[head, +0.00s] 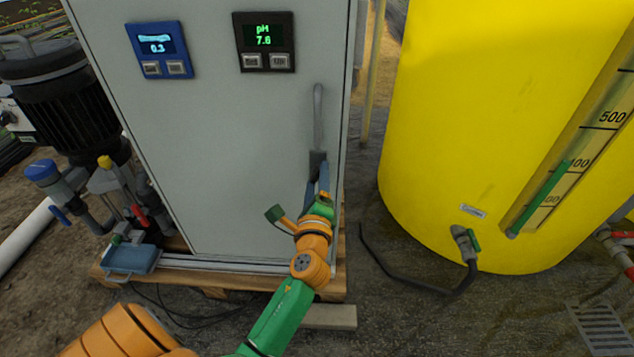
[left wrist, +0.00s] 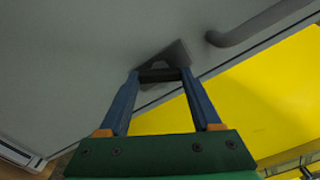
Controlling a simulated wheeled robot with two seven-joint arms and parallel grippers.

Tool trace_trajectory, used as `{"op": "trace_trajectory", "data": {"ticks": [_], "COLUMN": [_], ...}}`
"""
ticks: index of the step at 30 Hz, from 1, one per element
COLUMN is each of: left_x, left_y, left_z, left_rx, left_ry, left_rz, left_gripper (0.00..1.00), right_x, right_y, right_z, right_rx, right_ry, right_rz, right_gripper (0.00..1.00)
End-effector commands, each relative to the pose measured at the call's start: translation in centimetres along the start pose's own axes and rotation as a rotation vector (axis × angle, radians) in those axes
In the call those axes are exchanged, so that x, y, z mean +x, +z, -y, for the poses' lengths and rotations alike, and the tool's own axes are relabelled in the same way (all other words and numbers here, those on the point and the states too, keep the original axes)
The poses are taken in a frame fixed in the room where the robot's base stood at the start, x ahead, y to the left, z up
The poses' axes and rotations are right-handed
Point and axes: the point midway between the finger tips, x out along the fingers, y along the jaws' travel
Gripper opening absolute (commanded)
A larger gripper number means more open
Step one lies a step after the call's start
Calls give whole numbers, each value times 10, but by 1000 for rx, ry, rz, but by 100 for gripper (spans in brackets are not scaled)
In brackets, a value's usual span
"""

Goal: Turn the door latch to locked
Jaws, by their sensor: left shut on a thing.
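The door latch (head: 318,158) is a small dark grey piece near the right edge of the light grey cabinet door, just below a long grey handle (head: 318,112). My left gripper (head: 317,178) reaches up to it from below and is shut on it. In the left wrist view the blue fingers of the left gripper (left wrist: 160,76) stand on both sides of the dark latch (left wrist: 172,55). The fingers partly hide the latch, and I cannot read its locked or unlocked position. My right gripper is not in view.
The cabinet (head: 215,160) carries a blue display (head: 158,46) and a black pH display (head: 264,40). It stands on a wooden pallet (head: 215,285). A yellow tank (head: 460,120) stands to the right, with a hose (head: 420,285) on the ground. A pump (head: 68,95) stands at left.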

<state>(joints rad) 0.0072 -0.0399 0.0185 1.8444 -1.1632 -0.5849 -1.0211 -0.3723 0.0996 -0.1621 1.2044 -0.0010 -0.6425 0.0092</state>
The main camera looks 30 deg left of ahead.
Motion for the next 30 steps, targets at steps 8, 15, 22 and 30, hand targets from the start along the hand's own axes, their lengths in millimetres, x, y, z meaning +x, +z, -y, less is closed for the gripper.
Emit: {"op": "trace_trajectory", "data": {"ticks": [8, 15, 22, 30], "left_x": [0, 0, 0, 0], "left_y": [-1, -1, -1, -1], "left_z": [-1, -1, -1, 0], "left_rx": [-236, -389, -477, -513], "left_ry": [0, 1, 1, 0], "left_rz": [-1, -1, -1, -1], "left_gripper": [9, 9, 9, 9], "right_x": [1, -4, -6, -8], "right_y": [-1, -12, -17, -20], "right_z": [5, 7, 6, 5], "right_rx": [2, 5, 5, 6], "right_ry": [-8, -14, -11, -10], "right_rz": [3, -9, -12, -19], "right_gripper": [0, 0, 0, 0]}}
